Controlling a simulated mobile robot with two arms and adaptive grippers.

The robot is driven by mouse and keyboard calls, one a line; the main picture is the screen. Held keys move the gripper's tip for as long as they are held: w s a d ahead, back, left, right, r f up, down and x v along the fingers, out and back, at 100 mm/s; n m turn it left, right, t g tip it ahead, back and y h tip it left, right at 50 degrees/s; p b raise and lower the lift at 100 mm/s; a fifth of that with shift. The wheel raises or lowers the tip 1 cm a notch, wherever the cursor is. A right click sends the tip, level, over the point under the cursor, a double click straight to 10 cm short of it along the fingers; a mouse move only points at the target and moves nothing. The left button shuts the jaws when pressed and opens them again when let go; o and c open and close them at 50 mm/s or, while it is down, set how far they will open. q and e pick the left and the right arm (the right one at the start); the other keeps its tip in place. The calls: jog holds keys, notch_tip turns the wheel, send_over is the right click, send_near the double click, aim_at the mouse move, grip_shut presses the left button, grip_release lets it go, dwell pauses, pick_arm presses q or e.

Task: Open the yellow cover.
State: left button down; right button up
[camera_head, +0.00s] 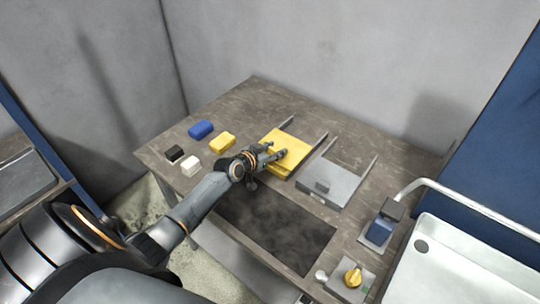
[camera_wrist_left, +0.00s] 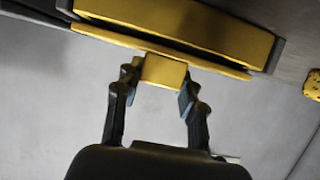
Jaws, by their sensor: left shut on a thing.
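The yellow cover (camera_head: 290,147) lies in a bracket with two rails near the middle of the table. In the left wrist view the cover (camera_wrist_left: 180,22) spans the top of the picture, with a thin dark gap below its upper slab. A small yellow tab (camera_wrist_left: 163,72) sticks out from its front. My left gripper (camera_head: 272,153) is at the cover's front edge; in the wrist view its fingers (camera_wrist_left: 160,85) are shut on the tab from both sides. My right gripper is in neither view.
A grey cover (camera_head: 331,181) sits in a similar bracket to the right. Blue (camera_head: 201,129), yellow (camera_head: 222,143), black (camera_head: 174,153) and white (camera_head: 191,166) blocks lie at the left. A yellow knob (camera_head: 352,277) and a white sink (camera_head: 450,262) are at the right. A dark mat (camera_head: 275,232) lies in front.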

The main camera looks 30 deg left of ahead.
aim_at(284, 146)
pick_arm(q)
jog(key=w+b, duration=0.1)
jog(key=w, duration=0.2)
jog(key=w+b, duration=0.1)
jog(key=w, duration=0.1)
jog(key=shift+w+d+f+b, duration=0.15)
jog(key=shift+d+f+b, duration=0.1)
jog(key=shift+b, duration=0.1)
jog(key=shift+w+r, duration=0.15)
jog(key=shift+w, duration=0.2)
jog(key=c, duration=0.8)
grip_release()
jog(key=shift+o, duration=0.2)
jog(key=shift+s+r, duration=0.1)
jog(key=v, duration=1.2)
